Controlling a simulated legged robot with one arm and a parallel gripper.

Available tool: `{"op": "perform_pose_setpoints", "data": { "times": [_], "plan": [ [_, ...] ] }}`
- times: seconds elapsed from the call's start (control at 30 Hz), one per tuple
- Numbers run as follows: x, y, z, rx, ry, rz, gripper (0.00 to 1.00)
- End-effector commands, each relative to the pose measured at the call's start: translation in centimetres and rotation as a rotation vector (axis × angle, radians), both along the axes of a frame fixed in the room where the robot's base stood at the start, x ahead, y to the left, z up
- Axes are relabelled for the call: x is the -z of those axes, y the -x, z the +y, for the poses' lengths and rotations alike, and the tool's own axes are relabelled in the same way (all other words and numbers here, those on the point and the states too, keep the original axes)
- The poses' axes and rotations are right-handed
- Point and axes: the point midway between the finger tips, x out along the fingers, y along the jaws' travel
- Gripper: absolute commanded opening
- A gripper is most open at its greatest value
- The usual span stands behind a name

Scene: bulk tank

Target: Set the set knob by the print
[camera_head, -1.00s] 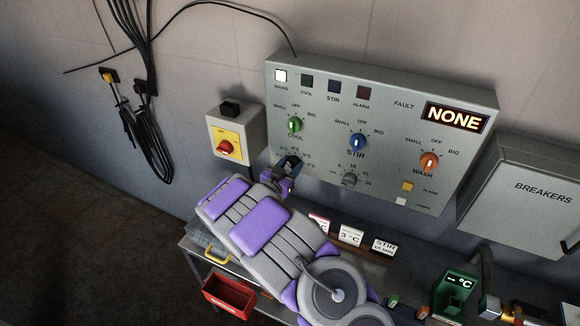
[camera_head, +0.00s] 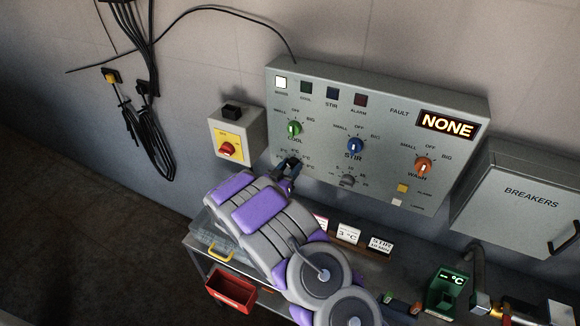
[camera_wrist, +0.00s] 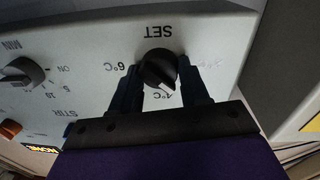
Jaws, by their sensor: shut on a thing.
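The set knob (camera_wrist: 158,68) is black and sits under an upside-down SET label in the wrist view. My gripper (camera_wrist: 160,82) is shut on it, with one dark finger on each side. A pale mark on the knob points down in that view, near a partly hidden °C label; a 6°C label is to the left. In the head view my gripper (camera_head: 289,170) is at the panel below the green COOL knob (camera_head: 294,128) and hides the set knob. A white printed card (camera_head: 347,234) reading 3 °C stands on the bench below.
The grey control panel (camera_head: 400,110) also has a blue STIR knob (camera_head: 355,146), an orange WASH knob (camera_head: 423,165) and a grey timer knob (camera_head: 347,180). A yellow switch box (camera_head: 236,137) is at left. The breaker box (camera_head: 520,190) is at right. A STIR card (camera_head: 381,245) stands nearby.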

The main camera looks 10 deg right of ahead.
Motion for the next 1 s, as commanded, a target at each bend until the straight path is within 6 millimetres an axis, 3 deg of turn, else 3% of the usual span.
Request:
{"op": "perform_pose_setpoints", "data": {
  "times": [0.07,0.1,0.33,0.73,1.0],
  "plan": [
    [0.2,0.1,0.1,-0.002,-0.001,0.004,0.15],
    [0.2,0.1,0.1,-0.002,-0.001,0.004,0.47],
    [0.1,0.0,0.0,-0.001,-0.001,0.002,0.69],
    [0.0,0.5,0.5,-0.002,-0.002,0.000,0.70],
    [0.0,3.8,3.5,-0.005,0.000,0.001,0.70]
  ]
}}
